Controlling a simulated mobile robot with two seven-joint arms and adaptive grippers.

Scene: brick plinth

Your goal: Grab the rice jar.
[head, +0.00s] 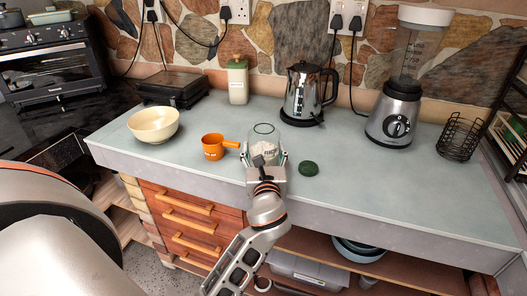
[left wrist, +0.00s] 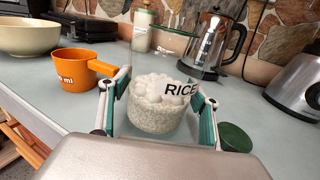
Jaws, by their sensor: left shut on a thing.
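The rice jar (head: 265,133) is clear glass with a greenish rim and stands upright at the front of the counter. In the left wrist view the jar (left wrist: 155,112) shows pale grains, white lumps on top and a black "RICE" label. My left gripper (head: 266,157) is shut on the jar, with one finger on each side of it; its green-padded fingers also show in the left wrist view (left wrist: 158,110). Whether the jar's base touches the counter is hidden by the gripper. A dark green round lid (head: 309,169) lies just right of the jar. My right gripper is out of view.
An orange measuring cup (head: 213,147) is close on the left, its handle toward the jar. A cream bowl (head: 153,125) is farther left. The counter (head: 390,190) is clear at front right.

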